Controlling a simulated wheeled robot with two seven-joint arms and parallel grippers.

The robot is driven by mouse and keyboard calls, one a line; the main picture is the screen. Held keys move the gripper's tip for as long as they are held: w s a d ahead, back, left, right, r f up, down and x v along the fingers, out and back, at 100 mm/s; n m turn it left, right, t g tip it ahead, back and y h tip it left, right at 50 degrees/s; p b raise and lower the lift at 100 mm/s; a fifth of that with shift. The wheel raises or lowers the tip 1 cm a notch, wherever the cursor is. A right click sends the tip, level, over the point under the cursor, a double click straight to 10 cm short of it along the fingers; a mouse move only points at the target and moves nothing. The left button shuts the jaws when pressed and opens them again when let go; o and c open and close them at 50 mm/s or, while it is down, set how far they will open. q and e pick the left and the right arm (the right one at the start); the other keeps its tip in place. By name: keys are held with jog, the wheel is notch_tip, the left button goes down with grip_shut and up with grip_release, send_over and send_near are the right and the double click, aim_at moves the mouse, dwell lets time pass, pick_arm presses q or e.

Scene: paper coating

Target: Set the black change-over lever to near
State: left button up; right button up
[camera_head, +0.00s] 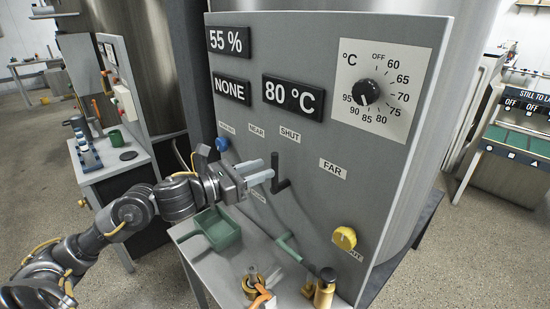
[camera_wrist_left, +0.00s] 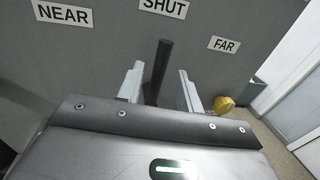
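The black change-over lever (camera_head: 276,173) is on the grey panel, below the SHUT label (camera_head: 290,135). Its handle stands roughly upright, with the NEAR label (camera_head: 257,131) up to its left and the FAR label (camera_head: 332,168) to its right. My left gripper (camera_head: 264,171) is at the lever, its fingers pointing at the panel. In the left wrist view the gripper (camera_wrist_left: 158,90) is open, and the lever (camera_wrist_left: 161,68) shows between the two fingers with a gap on each side. Its lower end is hidden by the gripper body. My right gripper is not in view.
A blue knob (camera_head: 222,143) is left of the lever and a yellow knob (camera_head: 344,238) lower right. A green tray (camera_head: 216,230) and a green-handled tool (camera_head: 288,247) are on the shelf below, with brass pieces (camera_head: 325,290) at the front. A dial (camera_head: 366,92) is above.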

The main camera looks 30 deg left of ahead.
aim_at(275, 187)
pick_arm(q)
jog(key=shift+p+x, duration=0.7)
jog(key=shift+x, duration=1.7)
jog(key=shift+s, duration=0.1)
grip_shut()
